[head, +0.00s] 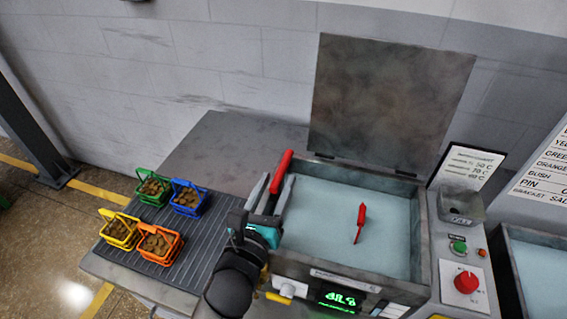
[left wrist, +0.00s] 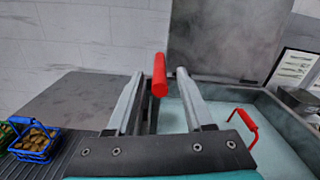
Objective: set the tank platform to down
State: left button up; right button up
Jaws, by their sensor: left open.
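The tank (head: 424,225) is full of pale blue liquid, and its grey lid (head: 385,100) stands open. A lever with a red grip (head: 282,170) rises at the tank's left side; its grip also shows in the left wrist view (left wrist: 159,78). My left gripper (head: 278,180) is open, with a finger on each side of the lever near the red grip. I cannot tell whether the fingers touch it. A red handle (head: 360,222) sticks out of the liquid; what lies below it is hidden. The platform itself is not visible. My right gripper is not in view.
Green (head: 141,172), blue (head: 204,208), yellow (head: 104,233) and orange (head: 180,243) baskets of brown pieces stand on a ribbed mat (head: 150,213) left of the tank. A control panel with a red knob (head: 466,282) is at the right. A second tank (head: 540,275) stands beyond it.

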aim_at(291, 150)
pick_arm(q)
jog(key=shift+x, duration=2.65)
grip_shut()
